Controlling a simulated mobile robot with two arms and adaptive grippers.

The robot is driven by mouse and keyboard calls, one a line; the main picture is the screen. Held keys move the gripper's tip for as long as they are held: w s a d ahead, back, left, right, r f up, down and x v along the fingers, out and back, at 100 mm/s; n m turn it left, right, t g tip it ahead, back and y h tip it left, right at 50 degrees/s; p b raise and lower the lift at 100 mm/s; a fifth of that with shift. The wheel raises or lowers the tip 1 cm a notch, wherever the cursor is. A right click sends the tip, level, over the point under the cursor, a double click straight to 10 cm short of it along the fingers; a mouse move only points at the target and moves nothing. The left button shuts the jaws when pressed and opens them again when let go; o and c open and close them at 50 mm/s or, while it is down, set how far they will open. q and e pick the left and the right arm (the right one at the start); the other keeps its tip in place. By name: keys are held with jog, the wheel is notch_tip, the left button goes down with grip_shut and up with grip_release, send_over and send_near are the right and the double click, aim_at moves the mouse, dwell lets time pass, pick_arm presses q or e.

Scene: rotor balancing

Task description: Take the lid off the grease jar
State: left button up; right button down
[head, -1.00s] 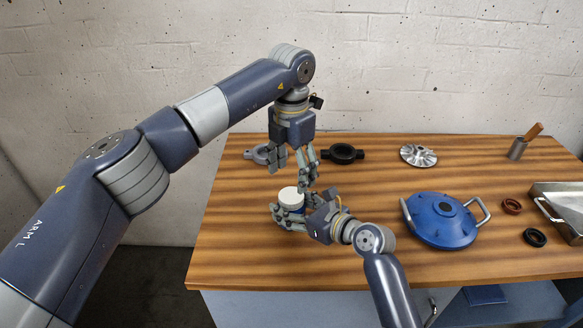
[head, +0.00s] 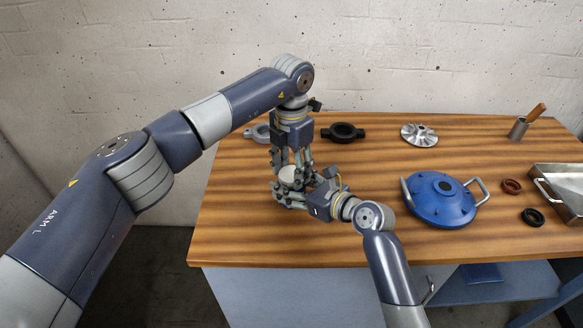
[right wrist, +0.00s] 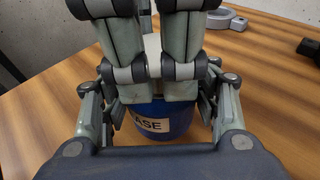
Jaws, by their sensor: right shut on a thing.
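The grease jar stands on the table in my right gripper (head: 291,193). In the right wrist view its blue body (right wrist: 180,120) and part of a label reading "ASE" show between the right fingers, which are shut on it. Its white lid (head: 290,174) also shows in the right wrist view (right wrist: 153,45), partly hidden by the left fingers. My left gripper (head: 290,168) points straight down over the jar, with fingers on both sides of the lid. I cannot tell whether they press on it. The lid appears to sit on the jar.
A silver impeller (head: 419,135), blue two-handled housing (head: 440,200), small brown ring (head: 511,187), black ring (head: 534,217), metal tray (head: 565,180) and cup (head: 518,129) are right. The table's front left is clear.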

pick_arm(q)
jog(key=shift+n, duration=1.7)
jog(key=o, duration=1.2)
jog(key=shift+c, duration=0.2)
jog(key=shift+r, duration=0.1)
notch_tip(320, 180, up, 4)
jog(key=shift+r, duration=0.15)
jog(key=shift+c, duration=0.3)
notch_tip(320, 180, up, 3)
jog(key=m, duration=0.3)
jog(key=shift+r, duration=0.1)
jog(key=shift+f, duration=3.9)
